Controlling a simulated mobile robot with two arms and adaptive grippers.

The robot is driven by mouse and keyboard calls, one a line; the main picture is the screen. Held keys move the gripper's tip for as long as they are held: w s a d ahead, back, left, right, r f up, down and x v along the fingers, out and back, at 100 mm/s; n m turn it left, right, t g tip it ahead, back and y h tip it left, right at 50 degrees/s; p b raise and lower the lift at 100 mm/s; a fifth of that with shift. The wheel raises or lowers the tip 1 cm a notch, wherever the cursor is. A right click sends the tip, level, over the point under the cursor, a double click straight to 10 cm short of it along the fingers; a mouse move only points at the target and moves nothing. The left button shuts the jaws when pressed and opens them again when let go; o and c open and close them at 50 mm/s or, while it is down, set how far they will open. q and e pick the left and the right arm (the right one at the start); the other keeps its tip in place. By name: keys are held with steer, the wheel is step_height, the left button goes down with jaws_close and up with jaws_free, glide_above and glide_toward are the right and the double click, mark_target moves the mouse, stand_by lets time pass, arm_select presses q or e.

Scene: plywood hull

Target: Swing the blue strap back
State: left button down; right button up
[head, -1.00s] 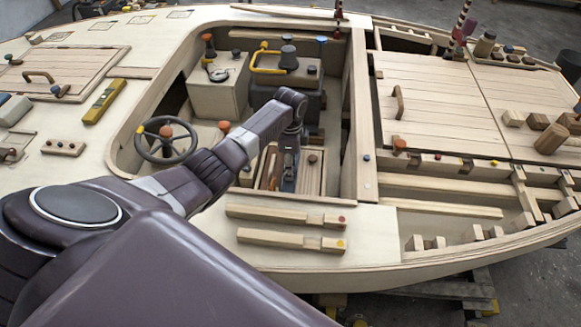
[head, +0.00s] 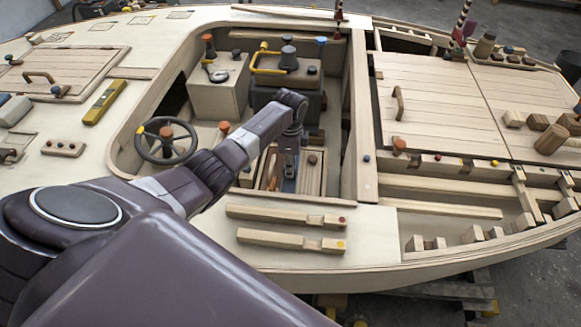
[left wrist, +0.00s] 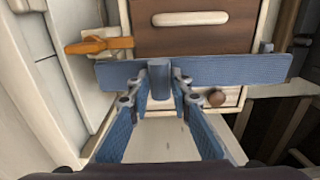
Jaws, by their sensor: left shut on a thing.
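The blue strap (left wrist: 235,69) runs across the left wrist view in front of a brown-faced box, with a blue upright knob near its middle. My left gripper (left wrist: 159,84) has its two fingers on either side of this knob and is shut on it. In the head view my left gripper (head: 288,168) points down into the cockpit, over the wooden hatch area. Only a small blue part of the strap (head: 288,185) shows there, and the arm hides much around it. My right gripper is in neither view.
In the left wrist view an orange lever (left wrist: 99,45) sticks out left of the box, and a round brown knob (left wrist: 216,97) sits below the strap.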

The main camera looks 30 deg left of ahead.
arm_select(q)
steer(key=shift+w+a+r, duration=0.1)
steer(key=shift+w+r, duration=0.15)
steer(key=shift+r, duration=0.2)
steer(key=r, duration=0.1)
steer(key=w+r+p, duration=0.1)
steer(key=r, duration=0.1)
steer(key=w+a+r, duration=0.1)
steer(key=shift+w+r, duration=0.1)
steer(key=shift+r, duration=0.1)
steer(key=w+a+r+b, duration=0.2)
steer(key=w+r+b, duration=0.2)
steer(key=r, duration=0.1)
steer(key=shift+a, duration=0.15)
